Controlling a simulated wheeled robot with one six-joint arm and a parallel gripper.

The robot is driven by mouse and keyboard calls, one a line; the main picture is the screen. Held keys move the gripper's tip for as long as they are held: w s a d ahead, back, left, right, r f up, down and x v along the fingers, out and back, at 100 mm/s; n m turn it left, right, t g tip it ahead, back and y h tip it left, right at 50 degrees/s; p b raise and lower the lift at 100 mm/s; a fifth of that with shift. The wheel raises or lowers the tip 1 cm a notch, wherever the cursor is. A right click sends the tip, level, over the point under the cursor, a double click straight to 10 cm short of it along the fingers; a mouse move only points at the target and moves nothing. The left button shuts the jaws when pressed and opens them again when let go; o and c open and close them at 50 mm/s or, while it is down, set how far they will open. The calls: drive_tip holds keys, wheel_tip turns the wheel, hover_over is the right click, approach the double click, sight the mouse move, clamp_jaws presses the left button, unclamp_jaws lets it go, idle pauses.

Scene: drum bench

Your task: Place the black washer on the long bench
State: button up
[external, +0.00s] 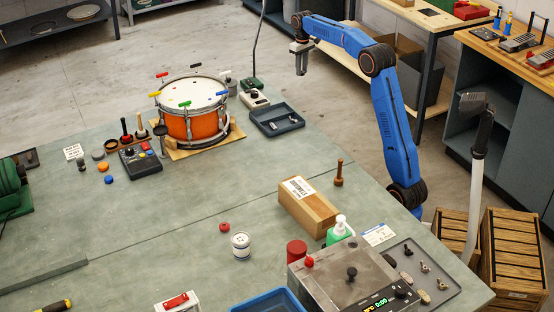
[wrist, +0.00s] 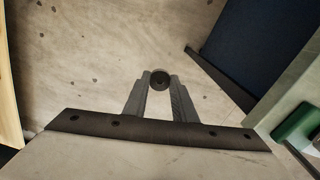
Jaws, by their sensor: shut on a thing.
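My gripper (external: 300,62) hangs at the end of the blue arm, over the floor beyond the far edge of the large grey-green bench. In the wrist view, its two grey fingers are shut on a small round black washer (wrist: 160,80) with a dark centre, held between the tips. The washer is too small to make out clearly in the external view. The long bench (external: 165,235) is probably this large grey-green one. It fills the front and left of the external view, and its top is apart from my gripper.
An orange drum (external: 190,127), a dark tray (external: 277,120), a control box (external: 140,161), a cardboard box (external: 308,207) and a metal machine (external: 345,275) stand on the bench. Its middle has clear room. Wooden crates (external: 513,250) and a side workbench (external: 505,45) are at the right.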

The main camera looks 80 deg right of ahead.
drive_tip(key=w+a+r+n, duration=0.1)
drive_tip(key=w+a+r, duration=0.45)
drive_tip(key=a, duration=0.25)
drive_tip(key=w+a+r+n, duration=0.1)
drive_tip(key=w+a+r, duration=0.4)
drive_tip(key=a+r, duration=0.3)
drive_tip(key=w+a+r+n, duration=0.15)
drive_tip(key=a+r, duration=0.35)
drive_tip(key=a, duration=0.6)
drive_tip(key=w+a+r+n, duration=0.1)
drive_tip(key=w+a+r, duration=0.1)
drive_tip(key=a+r, duration=0.65)
drive_tip(key=s+a+n, duration=0.3)
drive_tip(key=a+n, duration=0.1)
drive_tip(key=a, duration=2)
drive_tip(key=n, duration=0.2)
hover_over(228, 153)
wheel_tip(228, 153, down, 6)
wheel_tip(228, 153, down, 18)
drive_tip(key=shift+r, duration=0.1)
drive_tip(key=o, duration=1.1)
